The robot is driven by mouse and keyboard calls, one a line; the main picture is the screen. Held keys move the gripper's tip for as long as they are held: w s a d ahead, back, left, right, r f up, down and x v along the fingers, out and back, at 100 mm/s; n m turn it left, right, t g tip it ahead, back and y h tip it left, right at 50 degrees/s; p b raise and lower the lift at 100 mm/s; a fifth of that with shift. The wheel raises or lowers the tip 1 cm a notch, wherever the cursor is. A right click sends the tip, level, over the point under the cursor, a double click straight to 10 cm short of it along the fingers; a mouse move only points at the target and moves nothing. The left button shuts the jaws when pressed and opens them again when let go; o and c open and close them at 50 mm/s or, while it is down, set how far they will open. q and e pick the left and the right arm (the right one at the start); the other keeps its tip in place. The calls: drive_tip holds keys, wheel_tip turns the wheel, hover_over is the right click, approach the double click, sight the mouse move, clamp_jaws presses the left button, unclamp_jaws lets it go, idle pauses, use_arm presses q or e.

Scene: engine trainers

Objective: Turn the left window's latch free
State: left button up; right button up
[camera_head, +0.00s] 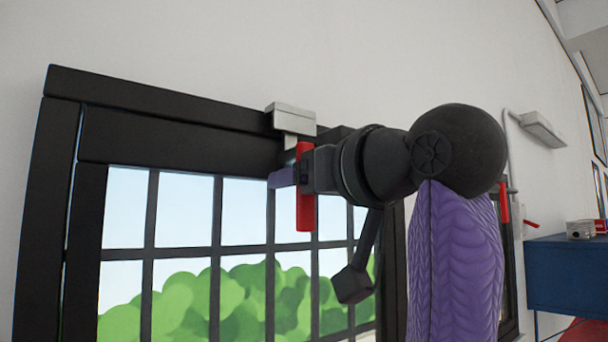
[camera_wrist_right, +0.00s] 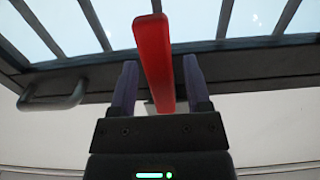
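The left window (camera_head: 185,150) has a black frame, and its red latch (camera_head: 305,215) hangs straight down below a pale metal mount (camera_head: 291,120) at the top of the frame. My right gripper (camera_head: 284,178) is at the latch's upper part. In the right wrist view the red latch (camera_wrist_right: 153,50) stands between the two purple fingers of my right gripper (camera_wrist_right: 160,88). The fingers are apart, one on each side of it, with a clear gap at the right finger. My left gripper is not in view.
A black handle (camera_head: 352,285) sticks out from the window below my right wrist; it also shows in the wrist view (camera_wrist_right: 52,100). To the right are another red latch (camera_head: 504,200), a wall lamp (camera_head: 541,128) and a blue cabinet (camera_head: 567,280). The wall above is bare.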

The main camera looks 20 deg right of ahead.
drive_tip(key=shift+a, duration=0.1)
clamp_jaws()
idle(1.1)
